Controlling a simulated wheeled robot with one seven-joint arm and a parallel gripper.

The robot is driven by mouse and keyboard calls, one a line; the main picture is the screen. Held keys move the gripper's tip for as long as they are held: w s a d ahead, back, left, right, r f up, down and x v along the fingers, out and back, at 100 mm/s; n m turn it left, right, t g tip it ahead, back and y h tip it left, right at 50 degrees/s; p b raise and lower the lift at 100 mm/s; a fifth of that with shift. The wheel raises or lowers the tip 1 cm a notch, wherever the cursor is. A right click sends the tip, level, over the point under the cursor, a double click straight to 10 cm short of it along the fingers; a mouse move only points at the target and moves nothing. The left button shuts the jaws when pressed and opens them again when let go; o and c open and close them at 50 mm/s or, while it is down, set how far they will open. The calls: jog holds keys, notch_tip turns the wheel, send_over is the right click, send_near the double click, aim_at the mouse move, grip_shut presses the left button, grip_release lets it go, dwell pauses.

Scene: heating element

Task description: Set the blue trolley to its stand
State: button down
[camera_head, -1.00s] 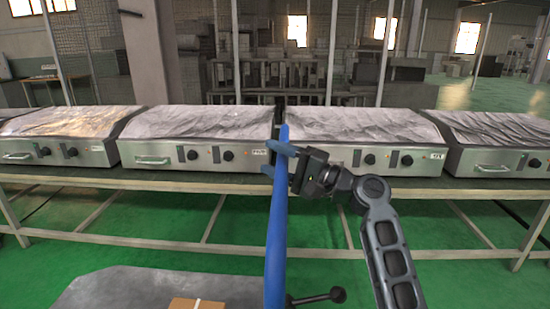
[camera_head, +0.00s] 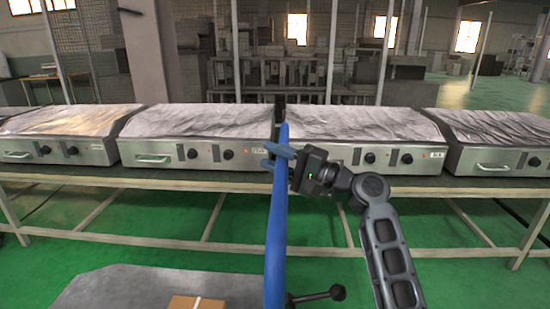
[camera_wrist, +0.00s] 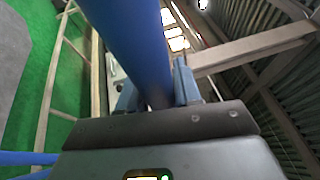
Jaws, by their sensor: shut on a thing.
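A tall blue bar (camera_head: 277,225), which looks like part of the blue trolley, stands nearly upright in the middle of the head view. Its lower end runs out of the frame. My gripper (camera_head: 279,158) reaches in from the right and is shut around the bar's upper part. In the wrist view the blue bar (camera_wrist: 132,40) runs between the two fingers of my gripper (camera_wrist: 155,95). Another blue bar (camera_wrist: 30,158) shows at the lower left there. The trolley's base is out of view, and I cannot make out its stand.
A long bench (camera_head: 180,180) carries a row of steel heating units (camera_head: 190,150) behind the bar. A grey surface (camera_head: 100,288) with a cardboard box (camera_head: 197,302) lies low in front. A black ball-ended lever (camera_head: 337,292) shows beside the bar. Green floor (camera_head: 240,262) is clear.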

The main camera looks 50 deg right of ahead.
jog(key=w+a+b, duration=0.2)
jog(key=w+a, duration=1)
jog(key=w, duration=0.3)
jog(key=w+a+b, duration=0.2)
jog(key=w+a, duration=1)
jog(key=w, duration=0.4)
jog(key=shift+a, duration=0.3)
jog(key=shift+w, duration=0.1)
jog(key=c, duration=1)
grip_release()
jog(key=shift+o, duration=0.7)
jog(key=shift+d, duration=0.1)
jog(key=v, duration=0.8)
jog(key=shift+p, duration=0.35)
